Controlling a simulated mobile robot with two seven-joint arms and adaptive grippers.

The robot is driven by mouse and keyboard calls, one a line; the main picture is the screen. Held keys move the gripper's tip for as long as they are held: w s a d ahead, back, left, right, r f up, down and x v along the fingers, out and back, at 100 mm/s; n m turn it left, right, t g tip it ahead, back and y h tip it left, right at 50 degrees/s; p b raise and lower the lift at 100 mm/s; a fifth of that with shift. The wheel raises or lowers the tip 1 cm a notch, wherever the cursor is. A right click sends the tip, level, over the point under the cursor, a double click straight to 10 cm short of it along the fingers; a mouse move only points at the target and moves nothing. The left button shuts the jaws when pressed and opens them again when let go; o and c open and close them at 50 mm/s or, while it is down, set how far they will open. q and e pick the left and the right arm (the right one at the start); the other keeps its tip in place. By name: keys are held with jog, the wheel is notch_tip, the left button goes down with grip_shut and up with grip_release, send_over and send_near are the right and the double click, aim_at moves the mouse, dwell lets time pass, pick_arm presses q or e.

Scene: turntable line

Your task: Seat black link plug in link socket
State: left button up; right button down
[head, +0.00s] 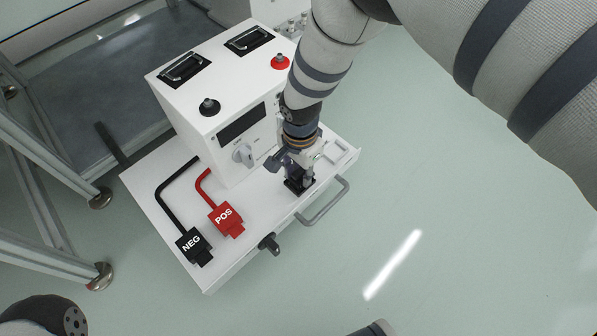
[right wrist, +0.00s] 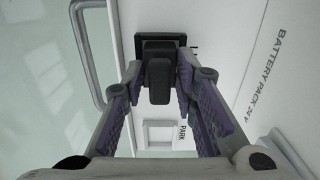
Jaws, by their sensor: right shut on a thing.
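The black link plug (right wrist: 158,80) is between the purple-padded fingers of my right gripper (right wrist: 160,100) in the right wrist view. My right gripper (head: 302,172) is shut on it, low over the white cart's deck in the head view. A dark square base (right wrist: 141,46), which looks like the link socket, shows behind the plug. In the head view this black base (head: 294,187) sits right below the fingers, near the handle side. The plug covers most of the base, so I cannot tell how deep it sits. My left gripper is not in view.
A white battery box (head: 215,90) stands on the cart deck (head: 150,180). The red POS plug (head: 226,219) and black NEG plug (head: 191,244) lie on the deck with their cables. A grey handle (head: 325,203) sticks out at the edge. An empty PARK recess (right wrist: 160,124) is beside the socket.

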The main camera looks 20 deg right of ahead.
jog(key=shift+r, duration=0.15)
jog(key=c, duration=1.3)
grip_release()
